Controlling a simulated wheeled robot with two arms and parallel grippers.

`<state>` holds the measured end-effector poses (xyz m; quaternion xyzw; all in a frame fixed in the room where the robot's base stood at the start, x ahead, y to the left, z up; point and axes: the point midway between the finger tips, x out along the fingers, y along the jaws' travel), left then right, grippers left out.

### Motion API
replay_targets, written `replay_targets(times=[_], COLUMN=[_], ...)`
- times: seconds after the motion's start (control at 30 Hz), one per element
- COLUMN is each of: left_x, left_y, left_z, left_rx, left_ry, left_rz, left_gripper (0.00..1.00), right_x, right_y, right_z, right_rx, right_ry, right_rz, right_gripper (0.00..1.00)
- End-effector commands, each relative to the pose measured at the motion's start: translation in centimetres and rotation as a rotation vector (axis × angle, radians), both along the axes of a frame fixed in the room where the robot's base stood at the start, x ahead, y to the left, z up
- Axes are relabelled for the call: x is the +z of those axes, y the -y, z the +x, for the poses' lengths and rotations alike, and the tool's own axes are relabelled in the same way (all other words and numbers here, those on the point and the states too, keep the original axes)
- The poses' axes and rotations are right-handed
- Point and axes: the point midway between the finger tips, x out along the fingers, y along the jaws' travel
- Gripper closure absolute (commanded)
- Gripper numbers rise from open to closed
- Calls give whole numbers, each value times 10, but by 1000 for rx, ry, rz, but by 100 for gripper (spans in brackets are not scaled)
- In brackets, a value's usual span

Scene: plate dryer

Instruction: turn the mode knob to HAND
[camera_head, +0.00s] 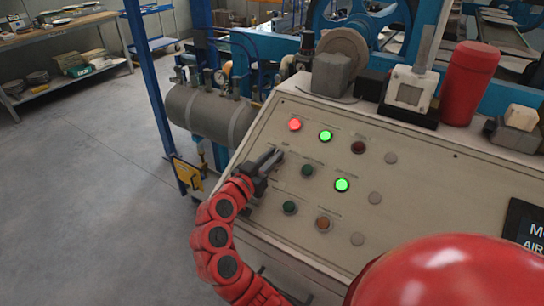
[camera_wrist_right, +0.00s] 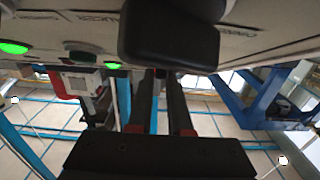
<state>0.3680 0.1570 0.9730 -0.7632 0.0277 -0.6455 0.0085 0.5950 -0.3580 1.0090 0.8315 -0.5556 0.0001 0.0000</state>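The control panel (camera_head: 325,135) slopes across the middle of the head view. My right gripper (camera_head: 272,158) is over its left part, left of the rows of buttons. Its two dark fingers are parallel with a narrow gap between them. In the right wrist view the fingers (camera_wrist_right: 161,100) stand apart, with background showing between them. A dark block (camera_wrist_right: 170,40), which looks like the knob, sits on the panel just beyond the fingertips. I cannot tell whether they touch it. The knob's setting and the HAND label cannot be read. My left gripper is not in view.
A lit red lamp (camera_head: 295,124) and lit green lamps (camera_head: 326,136) (camera_head: 342,185) are on the panel near my right gripper. A dark green button (camera_head: 289,207) is below it. A red cylinder (camera_head: 470,82) stands at the panel's back. A grey tank (camera_head: 212,115) is behind left.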

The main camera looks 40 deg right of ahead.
Motion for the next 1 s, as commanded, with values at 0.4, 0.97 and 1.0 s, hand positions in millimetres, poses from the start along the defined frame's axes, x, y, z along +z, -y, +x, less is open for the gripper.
replay_targets(times=[0.4,0.97,1.0], left_x=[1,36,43], left_y=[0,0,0], left_z=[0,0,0], left_rx=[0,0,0], left_ry=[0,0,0], left_rz=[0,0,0], left_gripper=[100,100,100], right_x=[0,6,6], right_y=[0,4,5], right_z=[0,-6,-6], right_rx=[14,324,352], right_ry=[-7,-179,-196], right_rz=[-3,-71,-76], right_gripper=[100,100,100])
